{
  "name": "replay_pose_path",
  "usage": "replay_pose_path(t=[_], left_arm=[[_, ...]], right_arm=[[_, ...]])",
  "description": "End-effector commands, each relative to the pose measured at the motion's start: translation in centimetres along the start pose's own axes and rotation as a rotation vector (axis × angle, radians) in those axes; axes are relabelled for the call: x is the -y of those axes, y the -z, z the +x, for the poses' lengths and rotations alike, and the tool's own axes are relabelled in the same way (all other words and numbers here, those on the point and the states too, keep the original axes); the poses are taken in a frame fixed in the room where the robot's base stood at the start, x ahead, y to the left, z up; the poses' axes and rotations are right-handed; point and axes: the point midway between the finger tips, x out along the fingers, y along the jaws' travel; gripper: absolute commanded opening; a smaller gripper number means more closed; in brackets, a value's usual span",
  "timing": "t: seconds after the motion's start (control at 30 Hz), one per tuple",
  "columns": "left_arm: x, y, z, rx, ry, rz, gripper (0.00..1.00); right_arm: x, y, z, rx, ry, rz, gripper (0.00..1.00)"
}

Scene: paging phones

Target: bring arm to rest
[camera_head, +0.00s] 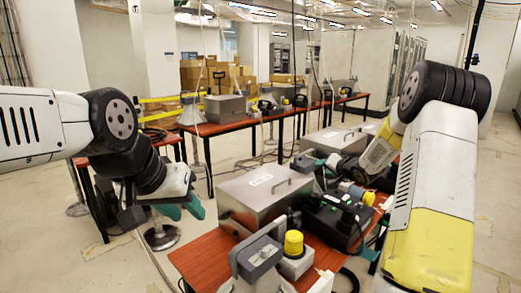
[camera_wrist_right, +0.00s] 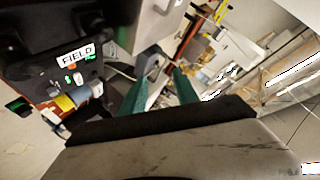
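My left gripper (camera_head: 184,207) hangs at the left in the head view, beside the near table's left end and above the floor. Its two green fingertips are apart, with nothing between them. My right arm reaches in from the right over the near table, and its hand is partly hidden among the equipment in the head view. In the right wrist view, the right gripper (camera_wrist_right: 160,76) shows two green fingers apart, with no object held between them. A black field phone (camera_head: 335,215) stands near that hand; its FIELD label (camera_wrist_right: 76,54) shows in the wrist view.
The near table (camera_head: 205,257) holds a metal case (camera_head: 262,197), a grey device with a yellow cap (camera_head: 293,243), and a yellow-and-blue cylinder (camera_head: 358,193). Another long table (camera_head: 225,124) stands behind with more equipment. Cardboard boxes (camera_head: 208,75) are at the back. Floor is open at the left.

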Motion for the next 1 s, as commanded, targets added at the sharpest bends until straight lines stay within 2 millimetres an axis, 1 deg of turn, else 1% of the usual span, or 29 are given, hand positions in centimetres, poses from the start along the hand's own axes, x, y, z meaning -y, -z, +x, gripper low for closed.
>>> replay_pose_path(t=[0.03, 0.13, 0.27, 0.3, 0.37, 0.4, 0.47, 0.5, 0.57, 0.6, 0.67, 0.7, 0.8, 0.9, 1.0], left_arm=[[0.0, 0.0, 0.0, 0.0, 0.0, 0.0, 0.36], [0.0, 0.0, 0.0, 0.0, 0.0, 0.0, 0.36], [0.0, 0.0, 0.0, 0.0, 0.0, 0.0, 0.36], [0.0, 0.0, 0.0, 0.0, 0.0, 0.0, 0.36], [0.0, 0.0, 0.0, 0.0, 0.0, 0.0, 0.36], [0.0, 0.0, 0.0, 0.0, 0.0, 0.0, 0.36], [0.0, 0.0, 0.0, 0.0, 0.0, 0.0, 0.36], [0.0, 0.0, 0.0, 0.0, 0.0, 0.0, 0.36], [0.0, 0.0, 0.0, 0.0, 0.0, 0.0, 0.36], [0.0, 0.0, 0.0, 0.0, 0.0, 0.0, 0.36], [0.0, 0.0, 0.0, 0.0, 0.0, 0.0, 0.36], [0.0, 0.0, 0.0, 0.0, 0.0, 0.0, 0.36], [0.0, 0.0, 0.0, 0.0, 0.0, 0.0, 0.36], [0.0, 0.0, 0.0, 0.0, 0.0, 0.0, 0.36], [0.0, 0.0, 0.0, 0.0, 0.0, 0.0, 0.36]], right_arm=[[1.8, 1.2, -2.0, -0.015, -0.044, -0.05, 0.36], [4.0, 2.4, -5.9, -0.021, -0.14, -0.132, 0.36], [6.5, 2.4, -11.6, 0.001, -0.25, -0.219, 0.36], [7.2, 2.1, -13.5, 0.016, -0.279, -0.242, 0.36], [8.1, 1.4, -16.3, 0.041, -0.317, -0.273, 0.36], [8.7, 0.7, -18.3, 0.062, -0.339, -0.291, 0.36], [9.4, -0.6, -21.2, 0.1, -0.365, -0.317, 0.36], [9.9, -1.6, -23.1, 0.129, -0.377, -0.333, 0.36], [10.6, -3.5, -26.0, 0.178, -0.388, -0.356, 0.36], [11.0, -4.8, -27.9, 0.212, -0.39, -0.371, 0.36], [11.5, -7.0, -30.6, 0.267, -0.385, -0.392, 0.36], [11.8, -8.6, -32.4, 0.306, -0.376, -0.407, 0.36], [12.4, -12.4, -36.2, 0.398, -0.341, -0.442, 0.36], [12.8, -15.5, -39.0, 0.473, -0.299, -0.472, 0.36], [13.0, -17.6, -40.7, 0.522, -0.266, -0.493, 0.36]])
